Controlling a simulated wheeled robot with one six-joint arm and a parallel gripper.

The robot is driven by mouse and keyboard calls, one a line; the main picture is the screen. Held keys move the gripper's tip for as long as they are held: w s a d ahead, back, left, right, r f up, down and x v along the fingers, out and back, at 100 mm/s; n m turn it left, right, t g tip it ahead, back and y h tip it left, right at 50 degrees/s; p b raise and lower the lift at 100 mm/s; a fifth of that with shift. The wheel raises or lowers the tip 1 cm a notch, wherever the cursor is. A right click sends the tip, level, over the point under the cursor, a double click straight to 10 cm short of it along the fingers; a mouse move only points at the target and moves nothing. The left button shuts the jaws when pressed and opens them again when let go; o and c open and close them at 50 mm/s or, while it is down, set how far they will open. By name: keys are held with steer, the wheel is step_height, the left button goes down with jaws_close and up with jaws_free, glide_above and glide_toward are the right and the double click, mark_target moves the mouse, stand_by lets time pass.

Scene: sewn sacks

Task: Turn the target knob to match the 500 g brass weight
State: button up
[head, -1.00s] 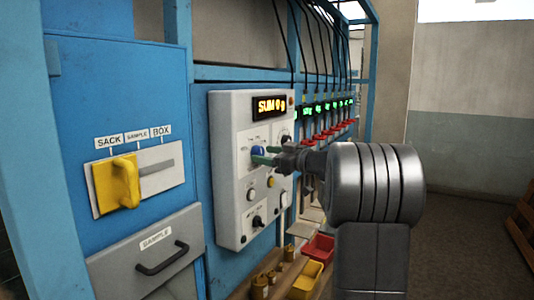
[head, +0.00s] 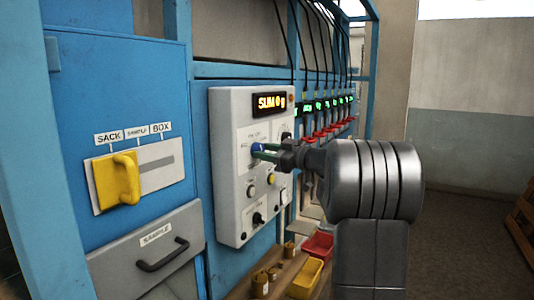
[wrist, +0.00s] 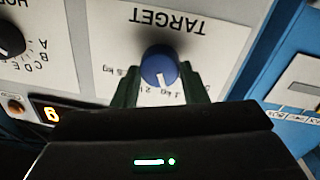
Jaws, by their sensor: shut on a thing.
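The blue target knob (wrist: 160,66) is on a white plate lettered TARGET, upside down in the wrist view. Its white pointer line faces down in that picture, toward partly hidden scale marks. My gripper (wrist: 160,88) is shut on the knob, with one dark green finger on each side. In the head view, the knob (head: 257,148) shows on the grey control box, at the fingertips of my gripper (head: 262,153). Small brass weights (head: 261,284) stand on the wooden shelf below the box; their markings are too small to read.
The control box (head: 228,190) has a lit display (head: 269,104) reading SUM, with other knobs and buttons below. A yellow handle (head: 118,180) and a grey drawer (head: 150,245) are at left. Yellow (head: 305,279) and red (head: 318,246) bins sit low by the shelf.

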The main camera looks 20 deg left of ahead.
steer(key=shift+f+n+y+b, duration=0.15)
steer(key=shift+n+b, duration=0.6)
steer(key=shift+n, duration=0.95)
steer(key=shift+n+y+b, duration=0.15)
steer(key=shift+n+b, duration=0.6)
steer(key=shift+n, duration=0.95)
steer(key=o, duration=1)
steer(key=d+b, duration=0.1)
steer(key=d, duration=0.3)
steer(key=s+d+b, duration=0.1)
steer(key=d, duration=0.4)
steer(key=d+b, duration=0.1)
steer(key=d, duration=0.3)
steer(key=shift+s+d+f, duration=0.3)
steer(key=shift+s+d, duration=0.05)
steer(key=shift+s, duration=0.05)
steer(key=shift+a, duration=0.1)
